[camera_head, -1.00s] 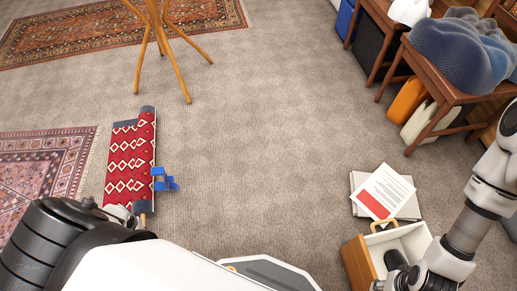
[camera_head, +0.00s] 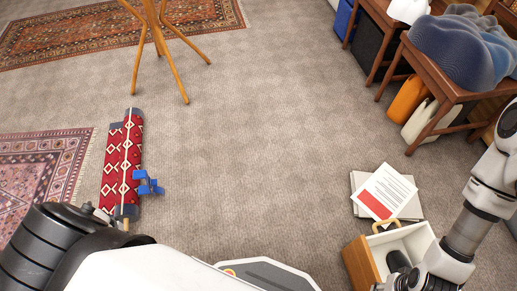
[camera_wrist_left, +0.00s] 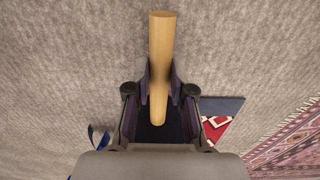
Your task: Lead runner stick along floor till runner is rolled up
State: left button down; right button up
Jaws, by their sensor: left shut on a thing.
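The red runner (camera_head: 112,165) with white diamonds lies on the carpet at the left in the head view. Its right side is a thick roll (camera_head: 134,160), and a narrow flat strip lies left of it. A wooden stick end (camera_head: 125,225) pokes out of the roll's near end. In the left wrist view the pale stick (camera_wrist_left: 162,45) runs between the fingers of my left gripper (camera_wrist_left: 160,75), which is shut on it. A corner of the runner (camera_wrist_left: 215,125) shows beside the gripper. My right gripper (camera_head: 390,284) is low at the right; its fingers are unclear.
A blue strap-like piece (camera_head: 148,184) sits against the roll's right side. A patterned fringed rug (camera_head: 45,165) lies close to the left. A wooden tripod stand (camera_head: 158,50) is beyond. An open box (camera_head: 362,265) and papers (camera_head: 385,190) are right. The middle carpet is clear.

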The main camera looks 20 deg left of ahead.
pick_arm(q)
jog(key=s+a+b, duration=0.1)
jog(key=a, duration=0.1)
jog(key=s+a+b, duration=0.2)
jog(key=shift+a+f, duration=0.15)
jog(key=shift+s+a, duration=0.25)
jog(key=shift+a, duration=0.05)
jog(key=shift+s+a+b, duration=0.55)
jog(key=shift+a+b, duration=0.15)
jog(key=shift+a, duration=0.1)
jog(key=shift+s+a+b, duration=0.5)
jog(key=shift+a+b, duration=0.15)
jog(key=shift+a, duration=0.1)
jog(key=c, duration=1.4)
grip_release()
jog(key=shift+a, duration=0.1)
jog(key=o, duration=0.6)
jog(key=shift+c, duration=0.2)
jog(key=shift+r, duration=0.25)
